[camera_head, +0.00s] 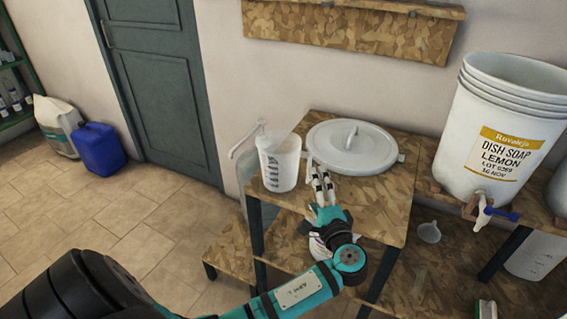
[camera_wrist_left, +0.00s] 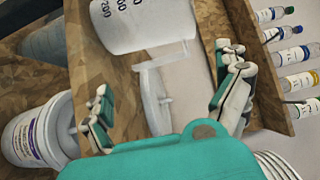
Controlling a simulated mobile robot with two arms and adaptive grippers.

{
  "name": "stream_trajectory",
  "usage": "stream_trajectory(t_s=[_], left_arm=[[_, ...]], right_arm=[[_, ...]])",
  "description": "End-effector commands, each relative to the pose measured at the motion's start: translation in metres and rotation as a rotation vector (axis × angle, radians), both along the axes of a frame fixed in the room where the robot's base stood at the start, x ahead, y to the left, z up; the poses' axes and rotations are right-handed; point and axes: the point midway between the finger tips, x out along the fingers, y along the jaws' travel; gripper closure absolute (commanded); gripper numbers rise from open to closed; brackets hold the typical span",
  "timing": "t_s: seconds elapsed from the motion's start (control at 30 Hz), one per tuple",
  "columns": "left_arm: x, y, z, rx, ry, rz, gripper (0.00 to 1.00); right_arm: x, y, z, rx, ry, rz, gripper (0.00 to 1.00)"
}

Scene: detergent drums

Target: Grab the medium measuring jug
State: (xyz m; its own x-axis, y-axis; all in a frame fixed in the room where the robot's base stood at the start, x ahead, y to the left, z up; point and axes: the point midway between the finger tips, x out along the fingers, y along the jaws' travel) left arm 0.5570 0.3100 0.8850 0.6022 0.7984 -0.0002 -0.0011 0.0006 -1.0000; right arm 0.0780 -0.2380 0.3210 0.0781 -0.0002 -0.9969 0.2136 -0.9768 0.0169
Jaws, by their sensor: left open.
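A translucent white measuring jug (camera_head: 279,165) with dark graduation marks stands upright on the wooden stand (camera_head: 375,205). The jug (camera_wrist_left: 135,25) also shows at the top of the left wrist view, with its pale handle (camera_wrist_left: 153,98) reaching down between my fingers. My left gripper (camera_head: 319,174) is just right of the jug in the head view, near the lid. In the left wrist view its fingers (camera_wrist_left: 163,72) are spread wide either side of the handle, apparently not touching it. My right gripper is not in view.
A round grey-white lid (camera_head: 352,150) lies on the stand behind my left gripper. A large dish soap drum (camera_head: 500,140) with a tap stands on the right. A funnel (camera_head: 428,232) sits lower down. A blue canister (camera_head: 98,150) stands on the open floor at left.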

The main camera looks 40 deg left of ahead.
Motion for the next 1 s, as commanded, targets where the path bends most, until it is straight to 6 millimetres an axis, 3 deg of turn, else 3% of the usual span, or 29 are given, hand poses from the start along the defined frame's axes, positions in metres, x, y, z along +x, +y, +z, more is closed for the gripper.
stream_trajectory(t_s=[0.6, 0.87, 1.0], left_arm=[[0.039, 0.056, -0.002, 0.001, 0.001, 0.0, 0.0], [0.042, 0.059, -0.003, -0.001, 0.0, -0.001, 0.0], [0.042, 0.058, -0.003, -0.001, 0.001, -0.001, 0.16]], right_arm=[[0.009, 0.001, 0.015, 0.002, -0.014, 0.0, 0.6], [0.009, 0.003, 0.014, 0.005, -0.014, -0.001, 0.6], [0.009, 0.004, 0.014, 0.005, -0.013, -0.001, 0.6]])
